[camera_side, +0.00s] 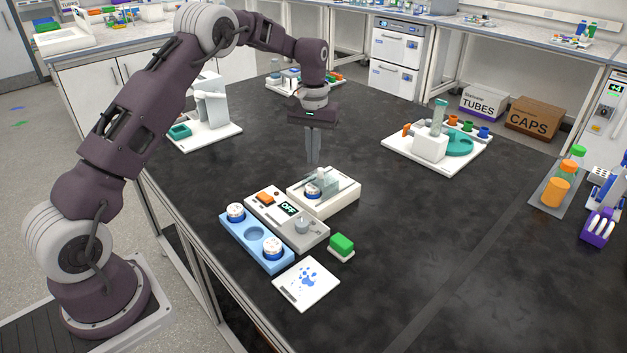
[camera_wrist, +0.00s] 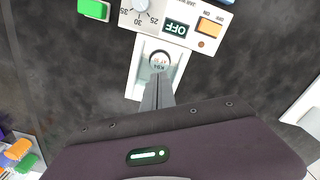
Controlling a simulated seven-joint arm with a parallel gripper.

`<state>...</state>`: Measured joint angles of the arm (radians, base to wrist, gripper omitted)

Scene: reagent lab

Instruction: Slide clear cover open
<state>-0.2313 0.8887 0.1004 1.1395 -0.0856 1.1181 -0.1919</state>
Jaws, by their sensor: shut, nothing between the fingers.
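The clear cover (camera_side: 330,182) is a small see-through piece on a white housing (camera_side: 336,204) near the middle of the black table. A white-lidded jar (camera_side: 312,190) shows at the cover's near left side. The wrist view shows the white housing (camera_wrist: 136,88) with the round jar top (camera_wrist: 159,62) in it; the cover's edges are hard to make out there. My gripper (camera_side: 313,160) points down above and just behind the housing, fingers together and empty. Its fingers (camera_wrist: 160,80) also show in the wrist view, hiding part of the housing.
A grey control unit (camera_side: 270,208) with an OFF display and dial adjoins the housing. Beside it are a blue rack (camera_side: 240,235) with two jars, a green-topped block (camera_side: 341,244) and a white pad (camera_side: 306,283). The table right of the housing is clear.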

